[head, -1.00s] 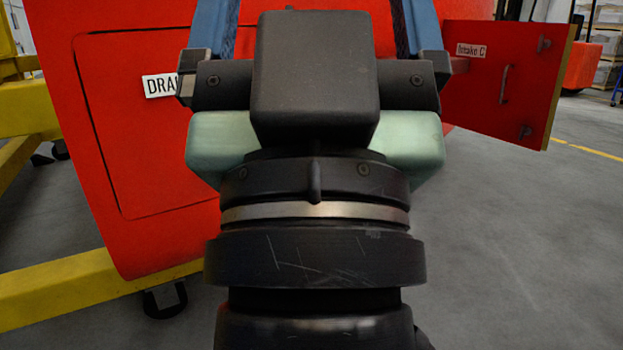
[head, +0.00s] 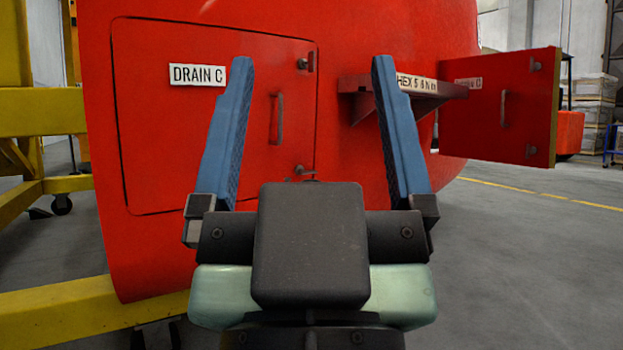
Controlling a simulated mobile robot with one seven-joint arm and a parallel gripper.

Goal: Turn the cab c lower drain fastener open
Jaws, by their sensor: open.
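The red nosecone (head: 400,35) fills the middle of the head view. Its drain panel (head: 160,130), labelled "DRAIN C" (head: 197,75), lies flush in the shell. On the panel's right side are an upper fastener (head: 306,63), a grey bar handle (head: 277,118) and a lower fastener (head: 304,170). The lower fastener shows a small lever lying roughly level. My gripper (head: 313,68) is open and empty, its two blue fingers apart in front of the panel. The lower fastener shows between the fingers, just above my gripper's dark body, with no visible contact.
A small shelf (head: 430,88) labelled "HEX" juts from the shell to the right, partly behind my right finger. Further right, another red door (head: 500,110) with a handle stands open. Yellow stand beams (head: 90,300) run at left and below. Grey floor (head: 520,260) is clear at right.

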